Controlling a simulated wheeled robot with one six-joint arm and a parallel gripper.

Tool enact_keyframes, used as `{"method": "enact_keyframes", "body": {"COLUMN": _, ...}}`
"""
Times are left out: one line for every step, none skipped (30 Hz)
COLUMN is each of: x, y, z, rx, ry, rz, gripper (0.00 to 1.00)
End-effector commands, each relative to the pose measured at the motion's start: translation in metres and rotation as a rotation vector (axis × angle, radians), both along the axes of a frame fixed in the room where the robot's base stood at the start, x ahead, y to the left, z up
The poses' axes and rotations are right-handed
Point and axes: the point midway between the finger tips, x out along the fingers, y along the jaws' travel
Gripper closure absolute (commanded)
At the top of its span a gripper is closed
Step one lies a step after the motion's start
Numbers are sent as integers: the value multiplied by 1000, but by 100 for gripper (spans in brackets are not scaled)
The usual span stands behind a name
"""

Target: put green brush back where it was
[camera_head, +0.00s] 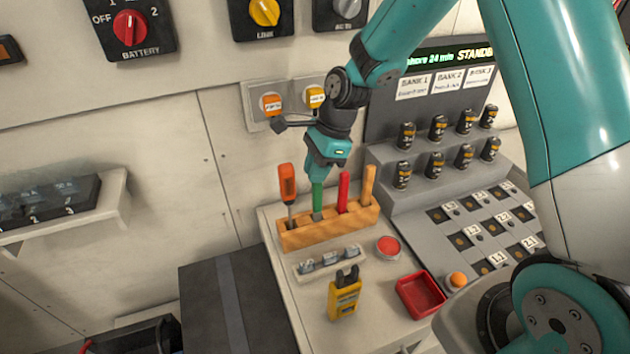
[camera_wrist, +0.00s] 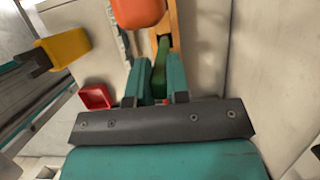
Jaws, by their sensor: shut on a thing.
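The green brush (camera_head: 318,196) stands upright at the wooden rack (camera_head: 330,231), between an orange-handled tool (camera_head: 288,183) and a red-handled tool (camera_head: 343,192). Its lower end is at the rack's second place from the left. My gripper (camera_head: 319,177) is above the rack and shut on the top of the green handle. In the wrist view my gripper (camera_wrist: 160,88) has its fingers on both sides of the green brush (camera_wrist: 160,68). The slot under the brush is hidden, so I cannot tell how deep it sits.
A tan-handled tool (camera_head: 368,185) stands at the rack's right end. In front are a small grey tray (camera_head: 330,262), a yellow device (camera_head: 344,296), a red button (camera_head: 388,247) and a red tray (camera_head: 420,295). A battery bank stand (camera_head: 430,180) rises at the right.

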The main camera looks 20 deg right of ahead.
Motion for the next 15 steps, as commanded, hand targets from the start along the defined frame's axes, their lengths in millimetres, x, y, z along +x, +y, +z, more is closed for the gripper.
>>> {"method": "enact_keyframes", "body": {"x": 0, "y": 1, "z": -3, "rx": 0, "ry": 1, "rz": 1, "gripper": 100}}
{"method": "enact_keyframes", "body": {"x": 0, "y": 1, "z": -5, "rx": 0, "ry": 2, "rz": 2, "gripper": 100}}
{"method": "enact_keyframes", "body": {"x": -1, "y": 1, "z": -10, "rx": 0, "ry": 2, "rz": 2, "gripper": 100}}
{"method": "enact_keyframes", "body": {"x": -1, "y": 1, "z": -14, "rx": 0, "ry": 2, "rz": 2, "gripper": 100}}
{"method": "enact_keyframes", "body": {"x": -1, "y": 1, "z": -18, "rx": 0, "ry": 5, "rz": 2, "gripper": 100}}
{"method": "enact_keyframes", "body": {"x": -1, "y": 1, "z": -25, "rx": 0, "ry": 5, "rz": 2, "gripper": 100}}
{"method": "enact_keyframes", "body": {"x": -1, "y": 2, "z": -29, "rx": 0, "ry": 4, "rz": 3, "gripper": 100}}
{"method": "enact_keyframes", "body": {"x": -1, "y": 2, "z": -33, "rx": 0, "ry": 4, "rz": 4, "gripper": 100}}
{"method": "enact_keyframes", "body": {"x": 0, "y": 2, "z": -37, "rx": 0, "ry": 2, "rz": 4, "gripper": 100}}
{"method": "enact_keyframes", "body": {"x": -1, "y": 2, "z": -39, "rx": -1, "ry": 2, "rz": 4, "gripper": 100}}
{"method": "enact_keyframes", "body": {"x": 0, "y": 2, "z": -41, "rx": -1, "ry": 2, "rz": 4, "gripper": 100}}
{"method": "enact_keyframes", "body": {"x": 0, "y": 2, "z": -42, "rx": -1, "ry": 0, "rz": 4, "gripper": 100}}
{"method": "enact_keyframes", "body": {"x": 0, "y": 2, "z": -42, "rx": -1, "ry": -1, "rz": 4, "gripper": 100}}
{"method": "enact_keyframes", "body": {"x": 0, "y": 2, "z": -42, "rx": -1, "ry": -1, "rz": 4, "gripper": 100}}
{"method": "enact_keyframes", "body": {"x": 0, "y": 2, "z": -42, "rx": 0, "ry": -1, "rz": 4, "gripper": 100}}
